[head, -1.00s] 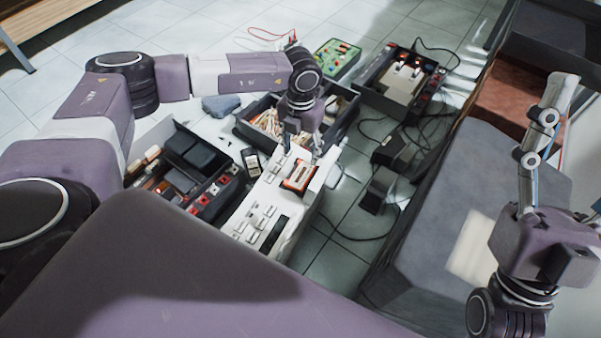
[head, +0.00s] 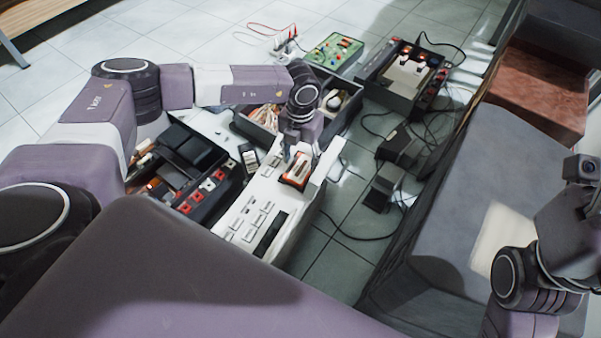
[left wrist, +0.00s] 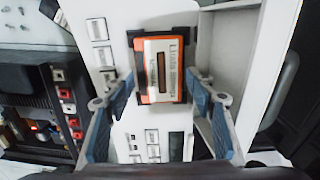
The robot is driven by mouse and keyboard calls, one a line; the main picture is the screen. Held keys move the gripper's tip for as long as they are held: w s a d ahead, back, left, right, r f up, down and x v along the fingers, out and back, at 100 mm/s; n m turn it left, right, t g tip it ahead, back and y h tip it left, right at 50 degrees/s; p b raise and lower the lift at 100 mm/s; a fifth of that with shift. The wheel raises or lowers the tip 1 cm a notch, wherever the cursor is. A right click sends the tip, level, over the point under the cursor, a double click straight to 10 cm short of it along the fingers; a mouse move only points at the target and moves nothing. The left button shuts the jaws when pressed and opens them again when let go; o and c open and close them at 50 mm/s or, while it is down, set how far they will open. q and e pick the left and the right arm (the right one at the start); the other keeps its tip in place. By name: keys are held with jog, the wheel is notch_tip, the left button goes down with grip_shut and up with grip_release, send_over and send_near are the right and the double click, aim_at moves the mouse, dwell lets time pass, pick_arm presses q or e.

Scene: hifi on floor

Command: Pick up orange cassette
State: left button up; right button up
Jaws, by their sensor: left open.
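The orange cassette (head: 297,170) lies on the white cassette deck (head: 262,205), which has rows of pale buttons. In the left wrist view the orange cassette (left wrist: 162,68) has a white and orange label and sits in a dark recess. My left gripper (head: 300,150) is just above the deck at the cassette's far end. In the left wrist view my left gripper (left wrist: 160,85) is open, with blue-padded fingers on either side of the cassette's lower part and gaps to it. My right gripper is outside the head view; only part of that arm shows at the right.
A black unit with red and white sockets (head: 200,185) stands left of the deck. An open dark box (head: 345,110) is behind it. A green board (head: 333,50) and another black device (head: 405,75) lie farther back. Cables cross the floor at right, beside a grey padded block (head: 460,190).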

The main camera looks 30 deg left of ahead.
aim_at(301, 170)
pick_arm(q)
notch_tip(301, 170, down, 2)
jog(key=shift+f+b, duration=0.2)
jog(key=shift+b, duration=0.2)
jog(key=shift+c, duration=0.7)
jog(key=c, duration=0.7)
jog(key=shift+r, duration=0.15)
